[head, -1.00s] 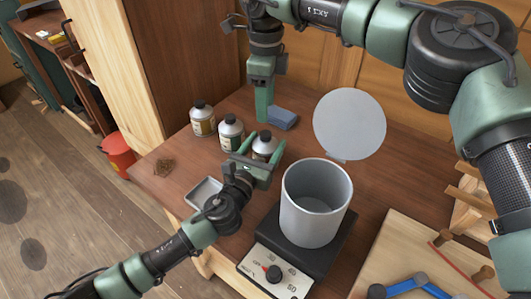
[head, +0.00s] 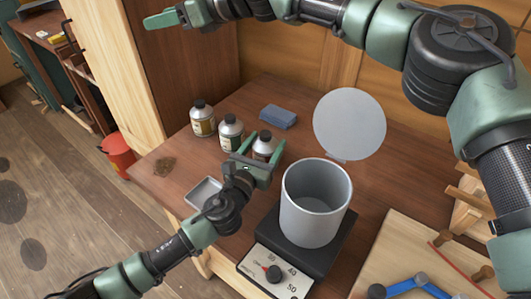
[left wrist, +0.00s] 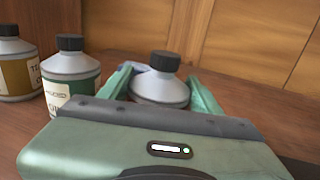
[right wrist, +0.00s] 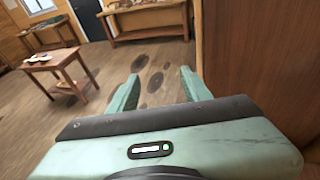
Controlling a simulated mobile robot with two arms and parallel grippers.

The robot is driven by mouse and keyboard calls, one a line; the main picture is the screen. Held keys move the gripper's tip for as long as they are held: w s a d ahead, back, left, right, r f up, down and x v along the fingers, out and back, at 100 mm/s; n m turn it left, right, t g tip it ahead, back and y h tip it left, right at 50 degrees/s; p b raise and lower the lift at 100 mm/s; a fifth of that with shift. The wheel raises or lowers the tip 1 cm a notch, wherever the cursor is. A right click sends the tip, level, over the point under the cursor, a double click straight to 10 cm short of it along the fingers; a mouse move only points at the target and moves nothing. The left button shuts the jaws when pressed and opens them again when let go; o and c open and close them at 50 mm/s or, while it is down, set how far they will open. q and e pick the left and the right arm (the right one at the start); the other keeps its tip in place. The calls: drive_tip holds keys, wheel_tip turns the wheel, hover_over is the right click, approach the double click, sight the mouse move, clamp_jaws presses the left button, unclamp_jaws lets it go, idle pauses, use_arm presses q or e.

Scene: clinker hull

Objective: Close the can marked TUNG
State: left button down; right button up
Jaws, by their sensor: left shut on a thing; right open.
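Three grey cans with black caps stand in a slanting row on the bench. The leftmost can (head: 203,122) has a mustard label, the middle can (head: 231,136) a dark green one; I cannot read either fully. My left gripper (head: 260,158) is shut around the rightmost can (head: 266,144). In the left wrist view this can (left wrist: 160,90) stands between the fingers with its black cap (left wrist: 165,61) on top; its label is hidden there. My right gripper (head: 165,18) is up at the top left by the cabinet. In the right wrist view it (right wrist: 157,88) is open and empty.
A small metal tray (head: 203,192) is at the front edge. A large open pot (head: 314,215) stands on a black heater (head: 278,270), its round lid (head: 349,124) raised behind. A red bucket (head: 118,152) is on the floor.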

drive_tip(key=w+d+r+m+t+h, duration=0.45)
drive_tip(key=w+d+m+t, duration=0.35)
drive_tip(key=w+m+t, duration=0.3)
drive_tip(key=w+d+f+m+g+h, duration=0.25)
drive_tip(key=d+f+m+h, duration=0.25)
drive_tip(key=d+f+h, duration=0.25)
drive_tip(key=s+d+f+m+g+h, duration=0.2)
drive_tip(key=s+d+f+g, duration=0.4)
drive_tip(key=f, duration=0.3)
drive_tip(key=s+f+g, duration=0.1)
drive_tip(key=s+g, duration=0.1)
drive_tip(key=s, duration=0.2)
drive_tip(key=s+f+n+g, duration=0.1)
drive_tip(key=s+f+g, duration=0.1)
drive_tip(key=s, duration=0.3)
drive_tip(key=s+f+g, duration=0.2)
drive_tip(key=s+g, duration=0.1)
drive_tip(key=s, duration=0.1)
drive_tip(key=shift+s+a, duration=0.3)
drive_tip(key=shift+s, duration=0.05)
drive_tip(key=shift+s+n, duration=0.3)
drive_tip(key=shift+s, duration=0.25)
